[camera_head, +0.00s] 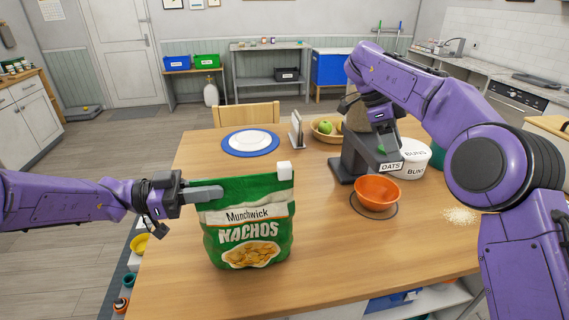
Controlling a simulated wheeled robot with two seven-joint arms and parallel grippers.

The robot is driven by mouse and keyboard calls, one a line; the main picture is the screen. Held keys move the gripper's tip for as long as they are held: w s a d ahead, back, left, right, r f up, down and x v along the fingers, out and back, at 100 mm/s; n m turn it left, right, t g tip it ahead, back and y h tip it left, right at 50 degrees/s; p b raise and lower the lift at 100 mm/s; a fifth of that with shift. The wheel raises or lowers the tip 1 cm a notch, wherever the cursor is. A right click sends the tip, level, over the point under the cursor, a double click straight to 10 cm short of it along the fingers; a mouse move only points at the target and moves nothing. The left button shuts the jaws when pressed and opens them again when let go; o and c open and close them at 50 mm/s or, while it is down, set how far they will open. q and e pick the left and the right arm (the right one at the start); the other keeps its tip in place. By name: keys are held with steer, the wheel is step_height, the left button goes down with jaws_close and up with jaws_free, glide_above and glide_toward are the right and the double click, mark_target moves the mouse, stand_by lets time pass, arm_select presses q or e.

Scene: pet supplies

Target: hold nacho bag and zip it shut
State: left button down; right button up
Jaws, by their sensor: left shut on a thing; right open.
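The green nacho bag (248,225), labelled "Munchwick NACHOS", stands upright near the front left of the wooden table. A white zip slider (284,171) sits at the right end of its top edge. My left gripper (207,194) is shut on the bag's upper left edge, coming in from the left. My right gripper (382,128) is open and points down, well to the right of and behind the bag, in front of the grey oats dispenser. It does not touch the bag or slider. Its fingertips are hard to make out against the dispenser.
An orange bowl (377,191) stands right of the bag, below the oats dispenser (349,163). A white bucket (411,160) and spilled grains (461,216) lie further right. A plate (250,141) and fruit basket (327,131) are behind. The tabletop between bag and bowl is clear.

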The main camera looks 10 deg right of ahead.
steer(key=a+r+n+t+y, duration=0.15)
steer(key=a+r, duration=0.25)
steer(key=a, duration=0.4)
steer(key=a+r+n+t+y, duration=0.1)
steer(key=a+r+n, duration=0.2)
steer(key=a, duration=0.5)
steer(key=n+t+y, duration=0.1)
steer(key=n+y, duration=0.1)
steer(key=n, duration=0.1)
glide_toward(285, 165)
step_height(285, 165, down, 10)
steer(key=shift+w+f, duration=0.1)
jaws_close()
